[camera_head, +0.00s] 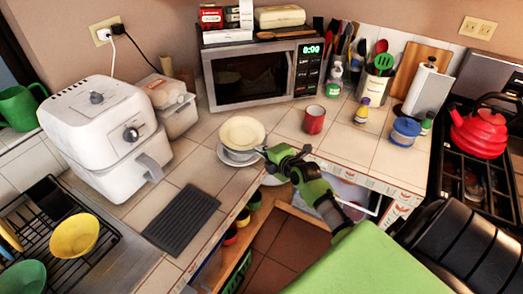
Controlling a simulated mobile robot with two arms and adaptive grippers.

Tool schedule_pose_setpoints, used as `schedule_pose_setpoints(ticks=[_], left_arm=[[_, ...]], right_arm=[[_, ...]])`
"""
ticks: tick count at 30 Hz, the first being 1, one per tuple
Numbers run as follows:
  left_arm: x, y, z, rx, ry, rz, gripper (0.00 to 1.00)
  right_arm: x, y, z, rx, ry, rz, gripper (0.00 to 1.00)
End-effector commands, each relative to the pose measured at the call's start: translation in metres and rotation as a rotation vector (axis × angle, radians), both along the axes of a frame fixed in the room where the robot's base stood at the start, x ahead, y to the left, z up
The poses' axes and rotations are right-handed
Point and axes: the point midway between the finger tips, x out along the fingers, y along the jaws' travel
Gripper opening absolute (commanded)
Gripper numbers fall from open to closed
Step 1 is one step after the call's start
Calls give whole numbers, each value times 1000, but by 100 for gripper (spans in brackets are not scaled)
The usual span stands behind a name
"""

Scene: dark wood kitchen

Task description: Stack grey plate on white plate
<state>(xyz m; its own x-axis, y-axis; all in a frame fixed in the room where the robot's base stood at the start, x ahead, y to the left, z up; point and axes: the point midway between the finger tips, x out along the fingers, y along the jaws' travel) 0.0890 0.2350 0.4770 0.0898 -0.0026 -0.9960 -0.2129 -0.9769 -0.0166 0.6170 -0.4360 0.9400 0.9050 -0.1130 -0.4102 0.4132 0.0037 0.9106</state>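A stack stands near the counter's inner corner: a cream bowl (242,133) on top, a greyish dish under it, and a white plate (226,159) at the bottom with its rim showing. A pale plate (272,181) lies just to the right, near the counter edge, mostly hidden under my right gripper. Its exact colour is hard to tell. My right gripper (264,154) is just right of the stack, above the pale plate. Its fingers are too small and dark to show whether they are open or touch anything. My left gripper is not in view.
The microwave (250,75) is behind. A dark mat (183,219) lies in front left, beside the white air fryer (107,135).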

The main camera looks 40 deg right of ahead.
Motion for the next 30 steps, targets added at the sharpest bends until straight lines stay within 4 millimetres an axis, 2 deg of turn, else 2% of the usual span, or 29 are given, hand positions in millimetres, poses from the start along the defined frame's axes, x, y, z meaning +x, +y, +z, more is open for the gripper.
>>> schedule_pose_setpoints(ticks=[3, 5, 14, 18, 23, 30], left_arm=[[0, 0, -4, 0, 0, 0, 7], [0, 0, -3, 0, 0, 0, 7], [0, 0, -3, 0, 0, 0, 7], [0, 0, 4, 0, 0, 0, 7], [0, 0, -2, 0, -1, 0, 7], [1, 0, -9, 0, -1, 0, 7]], right_arm=[[1, 0, -2, -2, -6, 0, 0], [0, 0, -4, 1, 2, 1, 11], [0, 0, -4, 1, 2, -1, 11], [0, 0, 5, 1, -1, -2, 11], [-20, 2, 9, -4, 1, 2, 11], [-63, 8, 27, -4, 3, 3, 11]])
